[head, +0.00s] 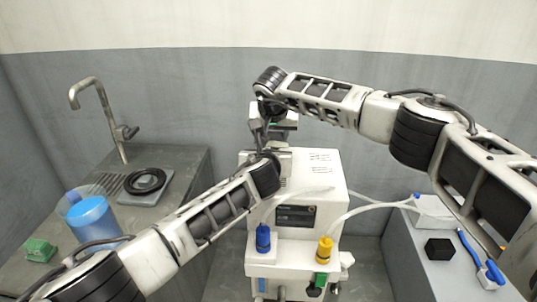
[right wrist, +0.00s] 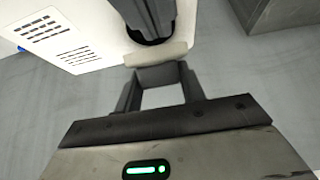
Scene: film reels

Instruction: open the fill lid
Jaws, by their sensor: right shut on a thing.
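The white machine (head: 325,180) stands in the middle of the head view. My right gripper (head: 266,143) reaches down at the machine's top left, its fingertips hidden among the arms. In the right wrist view, my right gripper (right wrist: 158,72) is shut on a pale, rounded bar (right wrist: 165,53), which appears to be the fill lid's edge. A dark upright shape above the bar stands at a round dark ring (right wrist: 150,38); I cannot tell whether it is my left gripper. My left arm reaches to the machine's top left in the head view, its gripper hidden. The lid's angle is unclear.
A counter with a tap (head: 97,110), black reel (head: 145,181), blue container (head: 91,217) and green block (head: 40,251) is left. On the right bench are a white box (head: 435,211), black hexagonal block (head: 439,249) and blue-handled tool (head: 494,272). Blue (head: 263,238) and yellow (head: 325,250) fittings stand in front.

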